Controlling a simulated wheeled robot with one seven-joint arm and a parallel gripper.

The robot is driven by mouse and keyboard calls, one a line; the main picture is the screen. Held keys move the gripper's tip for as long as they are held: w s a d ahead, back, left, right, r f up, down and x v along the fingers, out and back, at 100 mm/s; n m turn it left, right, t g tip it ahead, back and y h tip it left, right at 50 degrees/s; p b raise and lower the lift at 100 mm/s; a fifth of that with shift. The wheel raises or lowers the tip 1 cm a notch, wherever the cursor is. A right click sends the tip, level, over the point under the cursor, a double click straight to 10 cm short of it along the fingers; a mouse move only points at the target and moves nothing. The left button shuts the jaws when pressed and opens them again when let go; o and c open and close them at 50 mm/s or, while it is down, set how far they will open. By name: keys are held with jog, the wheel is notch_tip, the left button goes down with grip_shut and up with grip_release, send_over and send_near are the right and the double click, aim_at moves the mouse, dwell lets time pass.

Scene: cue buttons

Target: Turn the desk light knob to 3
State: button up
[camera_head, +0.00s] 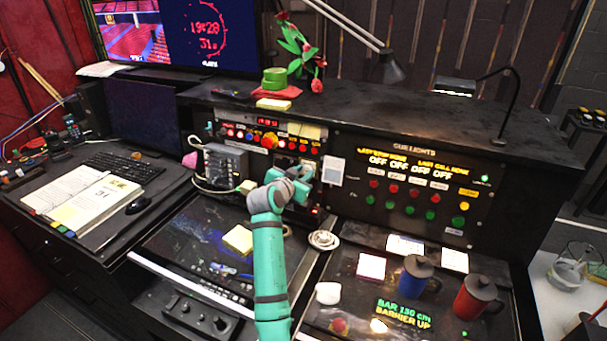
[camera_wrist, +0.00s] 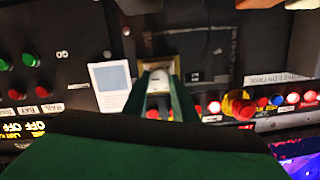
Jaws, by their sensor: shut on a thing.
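A small pale knob (camera_wrist: 158,82) sits on the upright black panel, in front of a yellowish plate. In the wrist view it lies between the two green fingers of my gripper (camera_wrist: 159,88), which is shut on it. Its pointer and any scale marks are not readable. In the head view my gripper (camera_head: 302,178) is at the panel, right of the grey box, and its wrist hides most of the knob. A thin black desk lamp (camera_head: 510,100) stands on the top shelf at right.
A white card (camera_head: 333,170) is right beside my gripper. A red and yellow button row (camera_head: 268,139) lies up and left. The cue lights panel (camera_head: 415,190) is at right. A blue mug (camera_head: 416,276) and a red mug (camera_head: 476,298) stand on the lower desk.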

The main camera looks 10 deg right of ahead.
jog(key=n+h, duration=0.1)
jog(key=n, duration=0.4)
jog(key=shift+n+g, duration=0.3)
jog(key=shift+n, duration=0.1)
jog(key=n+h, duration=0.1)
jog(key=n, duration=0.4)
jog(key=shift+w+n, duration=0.1)
jog(key=shift+n, duration=0.2)
jog(key=o, duration=1)
jog(key=shift+o, duration=0.2)
jog(key=shift+a, duration=0.2)
jog(key=v, duration=1)
jog(key=shift+s+a, duration=0.3)
